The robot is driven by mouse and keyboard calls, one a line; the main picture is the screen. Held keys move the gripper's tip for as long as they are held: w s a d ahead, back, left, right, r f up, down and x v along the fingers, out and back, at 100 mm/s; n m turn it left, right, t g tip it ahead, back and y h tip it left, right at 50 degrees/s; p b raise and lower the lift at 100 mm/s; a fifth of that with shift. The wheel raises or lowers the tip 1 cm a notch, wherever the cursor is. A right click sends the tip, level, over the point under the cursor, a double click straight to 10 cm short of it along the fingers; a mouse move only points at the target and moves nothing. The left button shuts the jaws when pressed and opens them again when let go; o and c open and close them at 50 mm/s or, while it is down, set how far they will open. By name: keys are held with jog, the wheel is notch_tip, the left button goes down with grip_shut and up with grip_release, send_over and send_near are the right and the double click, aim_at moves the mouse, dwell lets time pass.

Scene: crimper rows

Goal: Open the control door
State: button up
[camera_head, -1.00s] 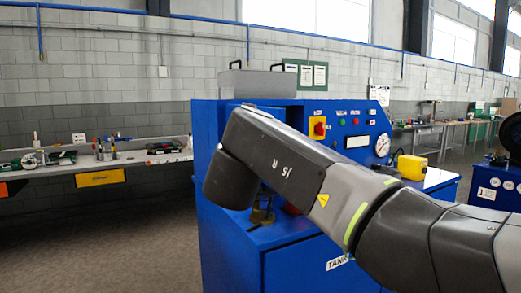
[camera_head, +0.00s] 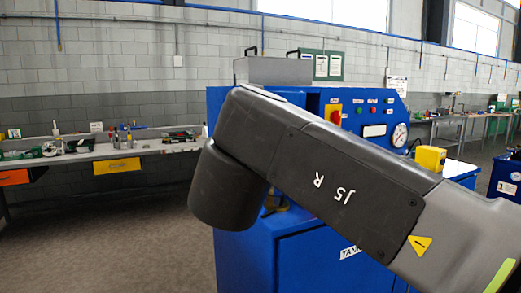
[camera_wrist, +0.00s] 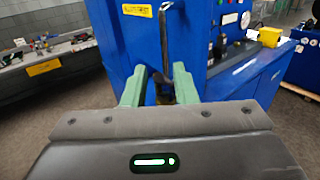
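A blue machine (camera_head: 300,250) with a control panel stands in the middle of the head view, partly hidden by my arm. In the wrist view a blue upright panel (camera_wrist: 112,45) bears a yellow label (camera_wrist: 137,10); I cannot tell whether this is the control door. A slim metal bar or handle (camera_wrist: 164,30) runs upright beside the label, down towards my gripper (camera_wrist: 160,70). The gripper's two green fingers are apart on either side of the bar's lower end, and I cannot tell whether they touch it. In the head view my arm hides the gripper.
A grey box (camera_head: 275,70) sits on the machine. A red switch (camera_head: 335,117), a gauge (camera_head: 399,135) and a yellow box (camera_head: 430,158) are on its right. A bench (camera_head: 150,149) with tools stands at the left. The floor (camera_head: 110,220) at front left is clear.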

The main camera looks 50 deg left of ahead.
jog(key=shift+v, duration=1.85)
jog(key=shift+w, duration=0.1)
jog(key=p+x, duration=0.1)
jog(key=x, duration=1.2)
jog(key=shift+w+a, duration=0.2)
jog(key=shift+a, duration=0.05)
